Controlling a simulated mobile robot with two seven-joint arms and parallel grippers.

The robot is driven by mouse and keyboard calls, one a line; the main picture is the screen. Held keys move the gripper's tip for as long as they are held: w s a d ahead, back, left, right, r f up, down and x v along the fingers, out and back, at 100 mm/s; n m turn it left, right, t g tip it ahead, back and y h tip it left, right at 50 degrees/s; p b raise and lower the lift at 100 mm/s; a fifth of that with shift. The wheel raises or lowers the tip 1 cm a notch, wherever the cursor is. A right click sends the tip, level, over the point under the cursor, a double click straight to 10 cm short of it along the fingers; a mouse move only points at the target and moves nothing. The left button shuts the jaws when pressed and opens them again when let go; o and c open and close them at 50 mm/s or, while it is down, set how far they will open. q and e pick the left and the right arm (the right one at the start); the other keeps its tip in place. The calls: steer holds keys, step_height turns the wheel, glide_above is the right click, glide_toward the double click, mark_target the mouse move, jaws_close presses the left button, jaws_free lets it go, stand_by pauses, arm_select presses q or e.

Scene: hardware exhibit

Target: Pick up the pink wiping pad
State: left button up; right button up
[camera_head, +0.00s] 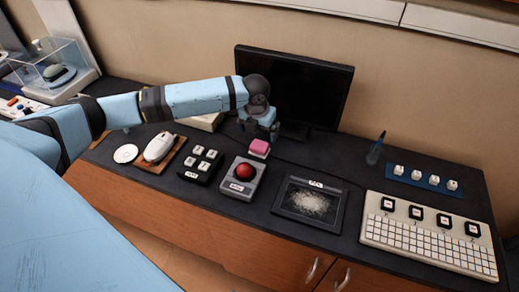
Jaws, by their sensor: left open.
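The pink wiping pad (260,146) is a small pink block on the dark counter, behind the red-button box and in front of the monitor. My left gripper (262,133) points down just above and behind the pad, with its fingers close to the pad's top. The gripper is open, but its fingertips are small and partly overlap the pad, so I cannot tell whether they touch it. My right gripper is not in view.
A monitor (303,87) stands behind my left gripper. A red-button box (230,187), black key block (186,176), white mouse (159,146) and dark tablet (284,204) lie in front. A white keyboard (400,236) and pen holder (374,154) are at right.

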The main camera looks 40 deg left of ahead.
mark_target(259, 144)
arm_select(q)
steer(key=f, duration=0.3)
steer(key=w+f, duration=0.1)
steer(key=f, duration=0.4)
steer(key=shift+w+a+f, duration=0.15)
steer(key=shift+a+f, duration=0.15)
steer(key=shift+a, duration=0.05)
steer(key=c, duration=1)
steer(key=shift+r, duration=0.15)
step_height(259, 144, up, 20)
steer(key=shift+f+p, duration=0.1)
steer(key=shift+p, duration=0.25)
steer(key=shift+o, duration=0.3)
